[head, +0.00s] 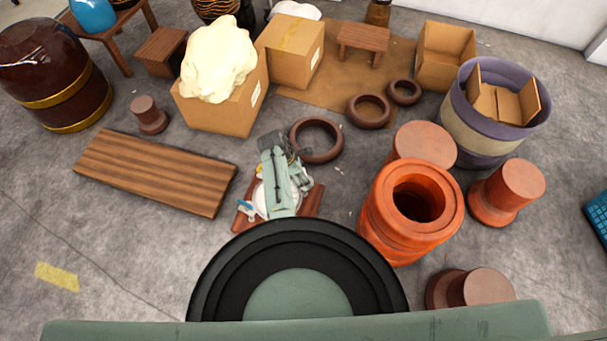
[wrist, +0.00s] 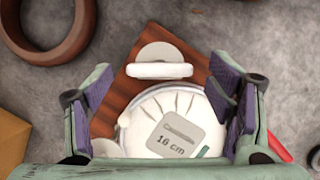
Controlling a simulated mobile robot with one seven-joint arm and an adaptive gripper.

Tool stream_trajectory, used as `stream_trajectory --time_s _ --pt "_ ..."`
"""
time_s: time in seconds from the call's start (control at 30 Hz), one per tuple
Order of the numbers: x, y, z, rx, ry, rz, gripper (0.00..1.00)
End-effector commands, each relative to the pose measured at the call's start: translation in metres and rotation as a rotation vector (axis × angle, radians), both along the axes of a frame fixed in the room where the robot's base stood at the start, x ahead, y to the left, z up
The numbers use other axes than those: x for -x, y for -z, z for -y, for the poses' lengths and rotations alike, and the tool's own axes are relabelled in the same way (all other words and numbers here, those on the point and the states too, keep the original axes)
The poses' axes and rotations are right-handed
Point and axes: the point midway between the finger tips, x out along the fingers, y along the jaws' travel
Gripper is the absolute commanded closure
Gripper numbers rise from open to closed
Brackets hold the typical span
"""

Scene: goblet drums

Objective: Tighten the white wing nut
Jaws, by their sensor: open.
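In the wrist view a white bar-shaped piece (wrist: 160,71), which looks like the white wing nut, lies across the upper middle, in front of a pale disc (wrist: 160,52). Below it is a round white piece (wrist: 135,125) with a grey "16 cm" label. Both show above a reddish-brown wooden board (wrist: 140,40). My gripper (wrist: 168,98) is open, with one purple-padded finger on each side of the white pieces and nothing held between them. In the head view my arm hides the wing nut; the round white piece (head: 260,203) shows partly at its left.
In the head view, a long wooden plank (head: 155,170) lies left and an orange-red hollow drum body (head: 385,215) stands right. A brown ring (head: 316,140) lies just beyond the gripper. Cardboard boxes (head: 225,115) stand farther back. Grey floor is free at lower left.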

Motion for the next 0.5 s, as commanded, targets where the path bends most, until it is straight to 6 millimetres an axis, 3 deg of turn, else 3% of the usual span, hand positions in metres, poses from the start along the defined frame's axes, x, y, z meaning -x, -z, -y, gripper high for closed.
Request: stream_trajectory --time_s 0.4,0.5 --pt "-0.0010 0.0104 0.0042 0.000 0.000 0.000 0.25" --pt "-0.0009 0.0104 0.0042 0.000 0.000 0.000 0.30"
